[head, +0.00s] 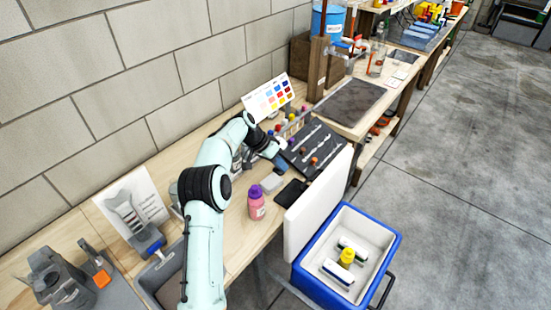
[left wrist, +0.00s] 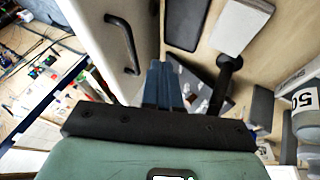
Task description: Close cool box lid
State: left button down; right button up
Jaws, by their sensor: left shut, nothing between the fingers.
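The cool box (head: 385,247) is blue with a white inside and stands low at the right of the bench. Its white lid (head: 318,205) is open and stands upright along the box's bench side. Inside lie white blocks with dark stripes and a yellow-capped bottle (head: 346,257). My left gripper (head: 281,166) is over the bench, behind the lid and apart from it, near the dark tool board. In the left wrist view its blue fingers (left wrist: 162,85) are together and empty. My right gripper does not show.
A pink bottle with a purple cap (head: 257,203) and a black slab (head: 291,194) are on the bench near the lid. A dark board with tools (head: 312,150) lies beyond. A color chart (head: 268,97) leans on the wall. The floor right of the box is clear.

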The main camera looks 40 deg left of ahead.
pick_arm(q)
jog(key=w+d+f, duration=0.2)
jog(key=d+f, duration=0.1)
jog(key=d, duration=0.2)
jog(key=shift+d+f, duration=0.15)
jog(key=shift+f, duration=0.25)
jog(key=shift+w, duration=0.1)
jog(key=shift+d, duration=0.15)
